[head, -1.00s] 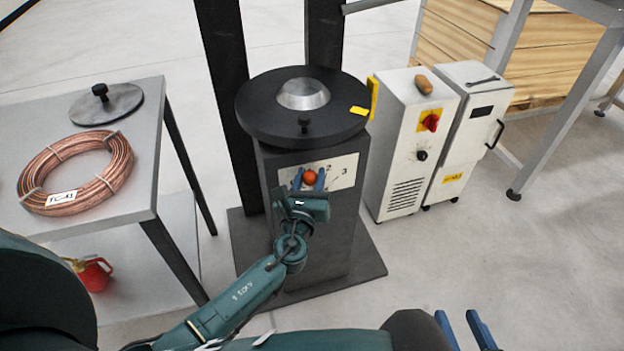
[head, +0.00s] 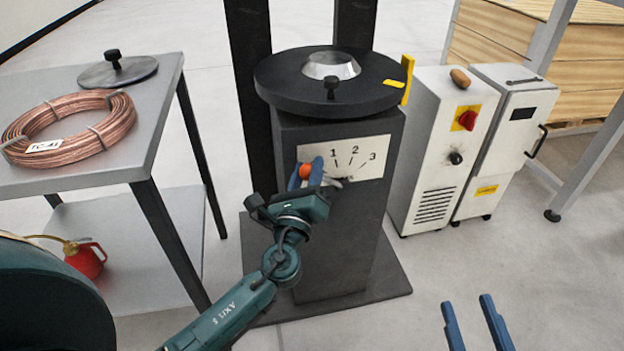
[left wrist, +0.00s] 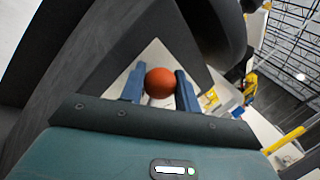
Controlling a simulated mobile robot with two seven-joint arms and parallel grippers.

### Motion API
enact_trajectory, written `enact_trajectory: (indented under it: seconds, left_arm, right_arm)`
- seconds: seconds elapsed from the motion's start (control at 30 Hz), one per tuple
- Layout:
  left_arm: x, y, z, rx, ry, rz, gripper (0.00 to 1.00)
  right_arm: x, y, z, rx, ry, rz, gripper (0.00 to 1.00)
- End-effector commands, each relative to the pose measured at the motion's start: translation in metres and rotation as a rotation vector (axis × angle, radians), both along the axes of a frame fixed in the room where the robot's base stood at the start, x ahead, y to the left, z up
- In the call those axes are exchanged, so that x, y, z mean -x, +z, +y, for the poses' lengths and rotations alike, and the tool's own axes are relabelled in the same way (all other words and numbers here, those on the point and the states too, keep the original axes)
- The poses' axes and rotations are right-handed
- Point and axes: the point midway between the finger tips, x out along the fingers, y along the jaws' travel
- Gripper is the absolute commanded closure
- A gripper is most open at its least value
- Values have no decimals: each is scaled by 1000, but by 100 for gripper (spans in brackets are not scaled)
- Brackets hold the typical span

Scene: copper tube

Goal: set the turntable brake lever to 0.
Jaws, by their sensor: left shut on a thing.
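The turntable (head: 285,85) is a black disc on a dark pedestal in the middle of the head view. On the pedestal's front a white scale plate (head: 372,150) shows the marks 1, 2 and 3. The brake lever's orange ball knob (head: 305,171) is at the left end of the plate, left of the 1 mark. My left gripper (head: 306,176) is shut on the knob. In the left wrist view the orange knob (left wrist: 160,82) sits between the two blue fingers. The plate's left end, where a 0 might be, is hidden. My right gripper (head: 480,322) is open and empty at the bottom right.
A grey table (head: 150,120) at the left bears a copper coil (head: 108,128) and a disc with a black knob (head: 118,72). A red oil can (head: 86,261) is on its lower shelf. White cabinets (head: 425,180) stand right of the pedestal. Floor at the lower right is clear.

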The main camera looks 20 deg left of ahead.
Motion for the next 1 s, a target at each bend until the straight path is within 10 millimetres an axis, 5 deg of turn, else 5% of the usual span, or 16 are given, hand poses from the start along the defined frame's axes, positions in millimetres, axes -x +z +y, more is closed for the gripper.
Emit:
enact_trajectory:
  seconds: [0.47, 0.5, 0.7, 1.0]
  left_arm:
    - [1, -1, 3, 12, 4, -5, 100]
    - [1, -1, 3, 12, 4, -5, 65]
    - [1, -1, 2, 10, 3, -6, 48]
    - [0, -1, 2, 10, 0, -6, 48]
  right_arm:
    - [0, 1, 0, -14, 3, 3, 64]
    - [0, 1, 0, -13, 3, 2, 64]
    - [0, 1, 0, -13, 3, 2, 64]
    - [0, 0, 0, -13, 3, 2, 64]
